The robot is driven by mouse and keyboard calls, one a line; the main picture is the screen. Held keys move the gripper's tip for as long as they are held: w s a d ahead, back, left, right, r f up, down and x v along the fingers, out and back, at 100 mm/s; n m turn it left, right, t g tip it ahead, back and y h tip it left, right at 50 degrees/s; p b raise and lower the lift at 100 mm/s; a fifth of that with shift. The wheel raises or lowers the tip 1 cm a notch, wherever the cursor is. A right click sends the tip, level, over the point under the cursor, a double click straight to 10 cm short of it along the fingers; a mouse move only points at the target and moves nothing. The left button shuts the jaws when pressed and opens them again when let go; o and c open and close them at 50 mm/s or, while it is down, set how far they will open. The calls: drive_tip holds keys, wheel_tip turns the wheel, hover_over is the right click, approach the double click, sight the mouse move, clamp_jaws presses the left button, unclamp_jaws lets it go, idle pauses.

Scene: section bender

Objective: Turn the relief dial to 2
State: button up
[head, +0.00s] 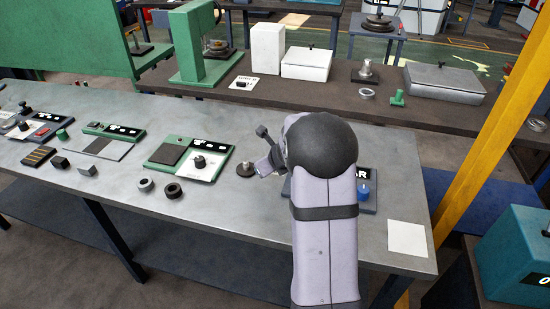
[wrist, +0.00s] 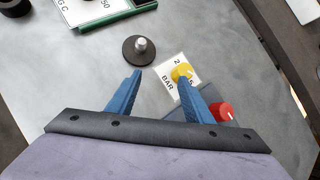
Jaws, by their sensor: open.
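My gripper (wrist: 160,76) is open and empty. Its right blue fingertip overlaps the yellow dial in the wrist view; I cannot tell whether they touch. The left finger is well apart from it. In the head view my gripper (head: 264,150) points left above the table, and my arm hides the yellow dial.
A red knob (wrist: 221,112) is beside the right finger. A dark disc with a silver knob (wrist: 139,48) stands beyond the fingers. In the head view a blue knob (head: 363,190) and a white card (head: 407,239) are right of my arm. Green panels (head: 190,158) stand left.

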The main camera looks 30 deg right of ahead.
drive_tip(key=d+m, duration=0.2)
drive_tip(key=w+d+m+h, duration=0.1)
drive_tip(key=d+m, duration=0.1)
drive_tip(key=shift+w+d+r+m, duration=0.1)
drive_tip(key=shift+d+r+m, duration=0.05)
drive_tip(key=shift+d+m, duration=0.2)
drive_tip(key=shift+x, duration=3.65)
drive_tip(key=shift+w+r, duration=0.1)
drive_tip(key=c, duration=1)
